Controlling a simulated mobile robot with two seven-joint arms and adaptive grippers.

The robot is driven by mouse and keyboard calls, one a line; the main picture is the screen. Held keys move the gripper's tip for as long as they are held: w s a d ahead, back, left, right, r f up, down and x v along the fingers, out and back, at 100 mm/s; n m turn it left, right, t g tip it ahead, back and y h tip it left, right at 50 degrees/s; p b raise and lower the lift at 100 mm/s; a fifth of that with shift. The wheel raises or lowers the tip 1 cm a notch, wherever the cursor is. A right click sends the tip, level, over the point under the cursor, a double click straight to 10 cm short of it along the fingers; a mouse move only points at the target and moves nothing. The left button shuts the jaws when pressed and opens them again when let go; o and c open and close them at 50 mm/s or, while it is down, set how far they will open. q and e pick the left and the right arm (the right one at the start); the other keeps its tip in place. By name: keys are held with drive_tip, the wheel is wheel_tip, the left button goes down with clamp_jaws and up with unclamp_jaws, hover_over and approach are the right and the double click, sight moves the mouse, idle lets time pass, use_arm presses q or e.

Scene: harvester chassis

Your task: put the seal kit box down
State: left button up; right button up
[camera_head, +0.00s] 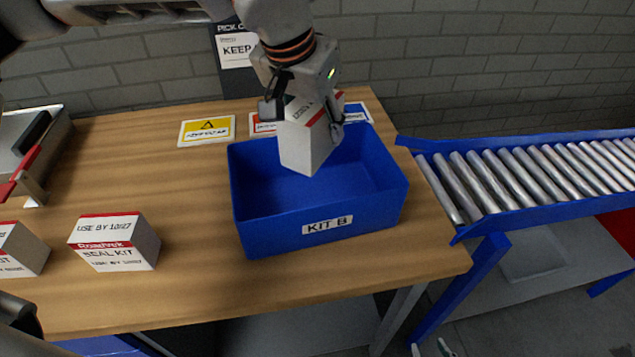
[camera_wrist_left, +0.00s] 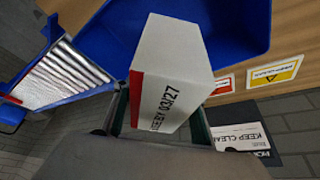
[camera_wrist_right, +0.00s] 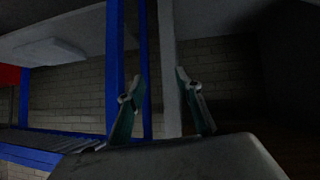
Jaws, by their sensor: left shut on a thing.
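My left gripper (camera_head: 306,118) is shut on a white box (camera_head: 304,152) with a red band. It holds the box tilted over the blue KIT B bin (camera_head: 278,232); I cannot tell whether the box touches the bin floor. In the left wrist view the box (camera_wrist_left: 172,62) shows "USE BY 03/27"; its product name is not readable. Another white and red box, labelled SEAL KIT (camera_head: 112,243) and dated 10/27, stands on the table left of the bin. My right gripper (camera_head: 430,348) shows only its fingertips at the bottom edge; in the right wrist view it is open and empty.
The bin stands on the wooden table (camera_head: 190,290), otherwise looking empty. Label cards, one yellow (camera_head: 207,131), lie behind it. A roller conveyor (camera_head: 540,175) is at the right. Another white box (camera_head: 18,250) and a grey case (camera_head: 50,130) are at the left.

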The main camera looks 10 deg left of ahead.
sight(304, 154)
use_arm(q)
wheel_tip(304, 154, down, 14)
drive_tip(key=shift+w+f+b, duration=0.1)
drive_tip(key=shift+w+b, duration=0.05)
drive_tip(key=shift+b, duration=0.35)
drive_tip(key=o, duration=1.2)
drive_tip(key=shift+f, duration=0.1)
drive_tip(key=shift+o, duration=0.2)
drive_tip(key=p+v, duration=0.1)
drive_tip(key=v, duration=1)
drive_tip(key=shift+w, duration=0.1)
drive_tip(key=shift+s+r, duration=0.3)
drive_tip(key=shift+r, duration=0.35)
